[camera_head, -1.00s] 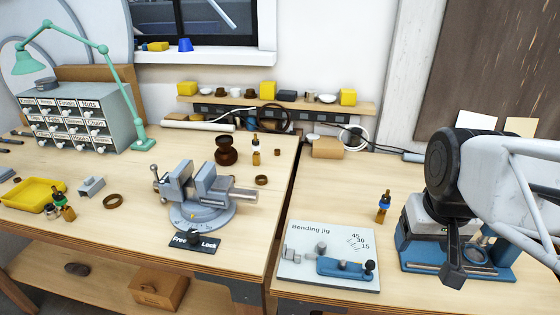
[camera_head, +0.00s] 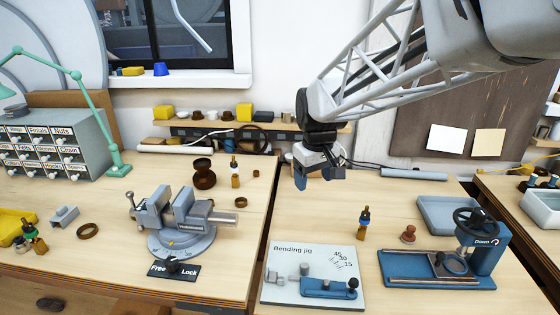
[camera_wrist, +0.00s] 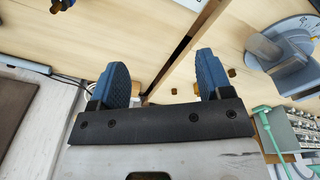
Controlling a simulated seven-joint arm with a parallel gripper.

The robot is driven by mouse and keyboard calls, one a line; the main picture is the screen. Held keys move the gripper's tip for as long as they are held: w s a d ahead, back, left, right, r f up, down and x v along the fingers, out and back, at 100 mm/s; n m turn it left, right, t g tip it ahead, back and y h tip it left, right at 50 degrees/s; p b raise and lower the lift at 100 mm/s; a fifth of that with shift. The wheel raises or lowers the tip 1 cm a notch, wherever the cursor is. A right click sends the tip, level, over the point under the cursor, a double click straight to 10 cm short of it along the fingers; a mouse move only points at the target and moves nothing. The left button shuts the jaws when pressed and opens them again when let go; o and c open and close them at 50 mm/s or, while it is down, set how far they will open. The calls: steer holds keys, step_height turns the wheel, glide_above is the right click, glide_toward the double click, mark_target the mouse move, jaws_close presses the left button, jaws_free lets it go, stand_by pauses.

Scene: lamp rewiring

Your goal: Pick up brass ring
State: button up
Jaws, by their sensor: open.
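My gripper (camera_head: 316,182) is open and empty in the head view, raised above the back of the right bench. Its two blue fingers stand apart in the wrist view (camera_wrist: 161,68). A brownish ring (camera_head: 88,231) lies flat on the left bench, left of the vise. A smaller brownish ring (camera_head: 240,202) lies right of the vise, far to the left of my gripper. I cannot tell which of these is the brass ring. A small brass-coloured piece (camera_head: 256,172) stands farther back. Neither ring is clearly made out in the wrist view.
The grey vise (camera_head: 182,220) stands between the rings. A dark turned piece (camera_head: 203,174) and a dropper bottle (camera_head: 235,173) stand behind it. The bending jig (camera_head: 312,277) and blue press (camera_head: 437,270) occupy the right bench. A gap separates the benches.

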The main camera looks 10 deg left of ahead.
steer(key=w+a+f+n, duration=0.3)
steer(key=w+a+f, duration=0.1)
steer(key=w+a, duration=0.5)
steer(key=n+g, duration=0.1)
steer(key=n, duration=0.2)
glide_toward(241, 198)
steer(key=s+f, duration=0.1)
steer(key=s, duration=0.1)
steer(key=shift+w, duration=0.15)
steer(key=shift+f, duration=0.15)
steer(key=shift+f, duration=1.2)
steer(key=shift+f, duration=0.1)
steer(key=shift+w+f, duration=0.1)
steer(key=shift+f, duration=1.15)
steer(key=shift+w+f, duration=0.15)
steer(key=shift+f, duration=1.1)
